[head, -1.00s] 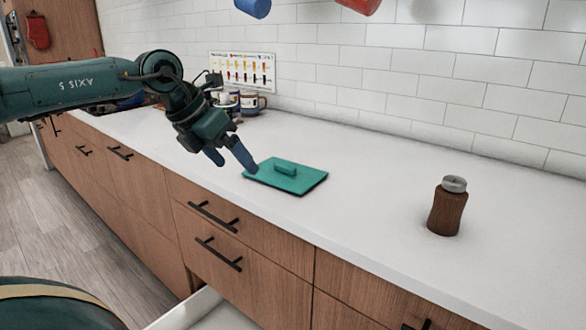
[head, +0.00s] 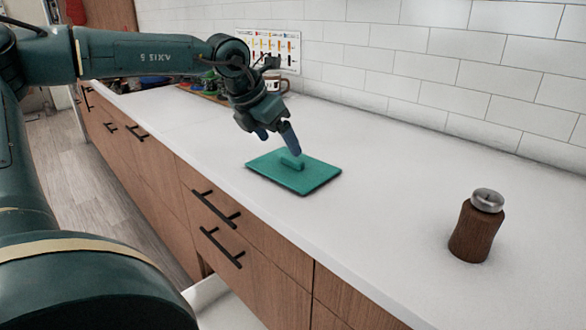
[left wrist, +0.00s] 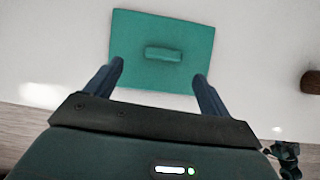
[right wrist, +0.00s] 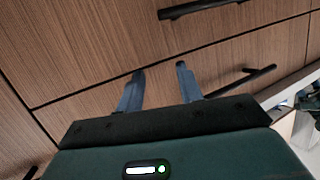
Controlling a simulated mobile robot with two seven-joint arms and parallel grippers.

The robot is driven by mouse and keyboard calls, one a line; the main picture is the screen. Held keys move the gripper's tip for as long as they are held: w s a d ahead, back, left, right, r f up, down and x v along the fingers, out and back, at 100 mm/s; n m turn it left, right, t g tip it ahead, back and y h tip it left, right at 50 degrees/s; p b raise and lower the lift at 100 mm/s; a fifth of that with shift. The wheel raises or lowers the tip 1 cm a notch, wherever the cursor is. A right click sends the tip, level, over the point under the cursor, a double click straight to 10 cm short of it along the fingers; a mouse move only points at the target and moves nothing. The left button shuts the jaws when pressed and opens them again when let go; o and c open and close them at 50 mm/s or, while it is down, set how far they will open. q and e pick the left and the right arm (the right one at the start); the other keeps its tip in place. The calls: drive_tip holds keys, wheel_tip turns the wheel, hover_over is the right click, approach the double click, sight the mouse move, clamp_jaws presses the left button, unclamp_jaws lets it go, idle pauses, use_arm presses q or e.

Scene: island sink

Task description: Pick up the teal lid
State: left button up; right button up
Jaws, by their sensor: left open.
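The teal lid (head: 318,178) lies flat on the white counter, a flat rectangle with a raised bar handle (head: 292,160) in its middle. My left gripper (head: 277,144) is open, fingers pointing down, above the lid's far side near the handle. In the left wrist view the lid (left wrist: 190,40) lies ahead, its handle (left wrist: 163,54) between and beyond the spread fingertips (left wrist: 158,72); nothing is held. My right gripper (right wrist: 160,70) shows only in its own wrist view, fingers apart and empty, in front of the wooden drawer fronts.
A brown grinder (head: 478,228) with a metal top stands on the counter to the right. Mugs (head: 275,84) and other items stand at the back left by a chart (head: 272,48). The counter around the lid is clear. A drawer (head: 215,300) below appears pulled out.

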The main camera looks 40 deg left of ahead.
sight(292, 158)
use_arm(q)
drive_tip(key=shift+d+x, duration=0.15)
drive_tip(key=shift+x, duration=1.3)
drive_tip(key=shift+d+x, duration=0.1)
drive_tip(key=shift+x, duration=1.35)
drive_tip(key=shift+w+r, duration=0.1)
drive_tip(key=shift+w, duration=0.1)
drive_tip(key=shift+c, duration=0.3)
drive_tip(key=c, duration=1)
